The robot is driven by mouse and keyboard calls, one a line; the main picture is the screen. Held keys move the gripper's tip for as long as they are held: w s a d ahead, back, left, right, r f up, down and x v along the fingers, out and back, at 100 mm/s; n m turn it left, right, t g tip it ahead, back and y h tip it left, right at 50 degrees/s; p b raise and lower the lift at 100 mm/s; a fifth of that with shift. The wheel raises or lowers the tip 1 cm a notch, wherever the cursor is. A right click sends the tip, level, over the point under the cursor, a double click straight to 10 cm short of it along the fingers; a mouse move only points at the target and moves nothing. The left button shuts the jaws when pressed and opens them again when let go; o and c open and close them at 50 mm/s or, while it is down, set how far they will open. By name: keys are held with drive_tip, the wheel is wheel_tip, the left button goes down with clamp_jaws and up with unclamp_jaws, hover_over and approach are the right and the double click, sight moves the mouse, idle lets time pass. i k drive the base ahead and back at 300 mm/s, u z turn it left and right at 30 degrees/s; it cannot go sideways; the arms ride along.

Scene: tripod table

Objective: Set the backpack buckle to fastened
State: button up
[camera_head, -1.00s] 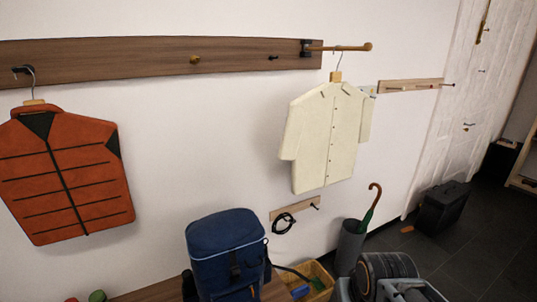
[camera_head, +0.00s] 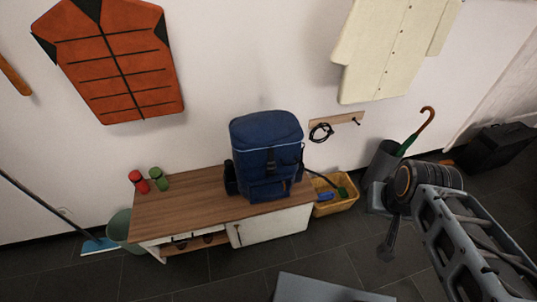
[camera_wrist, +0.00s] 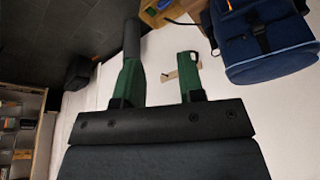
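The blue backpack (camera_head: 262,135) stands upright on the wooden bench (camera_head: 195,190) against the wall. Its black buckle (camera_head: 270,164) is on a vertical strap on the front. It is too small to tell whether its halves are joined. In the wrist view the backpack (camera_wrist: 272,65) appears upside down at the upper right, with a black strap (camera_wrist: 262,38) on its front. My gripper (camera_wrist: 160,70) shows two separated fingers with nothing between them. It is apart from the backpack. In the head view my arm is right of the backpack.
A yellow basket (camera_head: 338,206) and umbrella stand (camera_head: 381,165) are to the right. An orange vest (camera_head: 112,70) and cream shirt (camera_head: 392,50) hang above. Dark floor before the bench is partly clear.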

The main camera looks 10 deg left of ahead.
sight(270, 166)
drive_tip(key=u, duration=0.55)
drive_tip(key=k, duration=0.6)
drive_tip(key=u, duration=1.15)
drive_tip(key=i, duration=1.05)
drive_tip(key=z, duration=0.5)
